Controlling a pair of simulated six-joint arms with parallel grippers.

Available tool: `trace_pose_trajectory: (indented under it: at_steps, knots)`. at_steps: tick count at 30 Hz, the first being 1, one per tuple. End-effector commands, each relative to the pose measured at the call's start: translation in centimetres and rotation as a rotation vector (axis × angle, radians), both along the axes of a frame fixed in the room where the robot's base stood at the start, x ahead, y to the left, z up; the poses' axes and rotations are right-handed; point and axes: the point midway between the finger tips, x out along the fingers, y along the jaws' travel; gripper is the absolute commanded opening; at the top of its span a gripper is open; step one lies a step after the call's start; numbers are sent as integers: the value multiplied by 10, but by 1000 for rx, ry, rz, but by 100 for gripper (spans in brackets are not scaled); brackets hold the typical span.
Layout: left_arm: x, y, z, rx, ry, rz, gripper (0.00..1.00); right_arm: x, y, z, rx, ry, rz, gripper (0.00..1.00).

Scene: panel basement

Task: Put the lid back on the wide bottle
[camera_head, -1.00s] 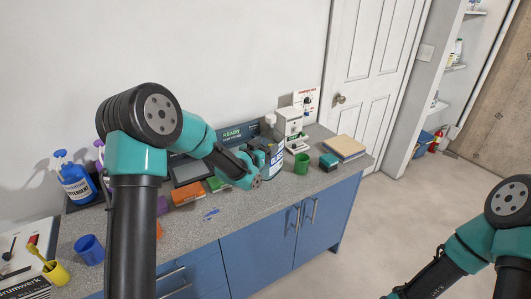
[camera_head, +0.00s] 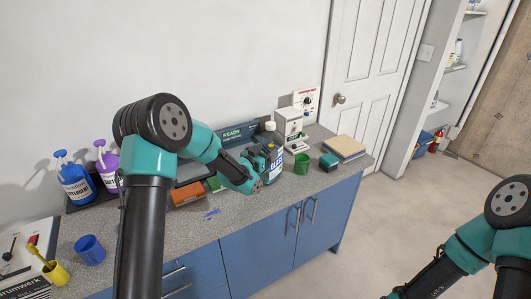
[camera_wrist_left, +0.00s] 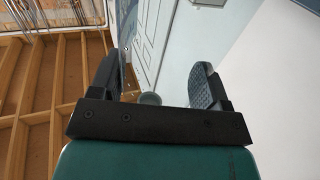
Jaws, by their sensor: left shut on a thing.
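A dark blue bottle (camera_head: 277,165) with a pale label stands towards the back of the grey counter, partly hidden by my left gripper. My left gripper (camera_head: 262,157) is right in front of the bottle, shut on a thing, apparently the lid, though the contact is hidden. In the left wrist view its two fingers (camera_wrist_left: 158,82) stand apart, and the held thing does not show clearly. My right arm comes in at the lower right, with its gripper out of frame.
The counter (camera_head: 240,222) has a green mug (camera_head: 301,163) and a white machine (camera_head: 290,125) right of the bottle. Two pump bottles, one blue (camera_head: 76,187) and one purple (camera_head: 107,165), stand at the left.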

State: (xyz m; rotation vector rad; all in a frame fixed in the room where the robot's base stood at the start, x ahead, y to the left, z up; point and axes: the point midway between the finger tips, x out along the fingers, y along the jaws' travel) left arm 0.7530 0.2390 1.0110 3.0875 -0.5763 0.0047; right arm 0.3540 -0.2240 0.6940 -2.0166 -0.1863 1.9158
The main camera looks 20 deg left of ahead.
Motion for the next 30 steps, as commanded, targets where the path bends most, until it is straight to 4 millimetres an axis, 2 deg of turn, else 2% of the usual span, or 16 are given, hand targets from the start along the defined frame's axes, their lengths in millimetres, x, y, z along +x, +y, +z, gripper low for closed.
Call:
trace_pose_trajectory:
  at_steps: [6, 7, 9, 15, 25, 30]
  knots:
    - [0, 0, -3, 0, 0, 0, 0, 0, 0, 0, 0, 0, 0, 68]
    - [0, 0, -3, 0, 1, 0, 71, 0, 0, 0, 0, 0, 0, 68]
    - [0, 0, -3, 0, 1, 0, 78, 0, 0, 0, 0, 0, 0, 68]
    - [0, 0, -3, 0, 1, 0, 96, 0, 0, 0, 0, 0, 0, 68]
    - [0, 0, 1, 0, 0, 0, 96, 0, 0, 0, 0, 0, 0, 68]
    - [-15, 6, 0, 1, 2, 0, 96, 0, 0, 0, 0, 0, 0, 68]
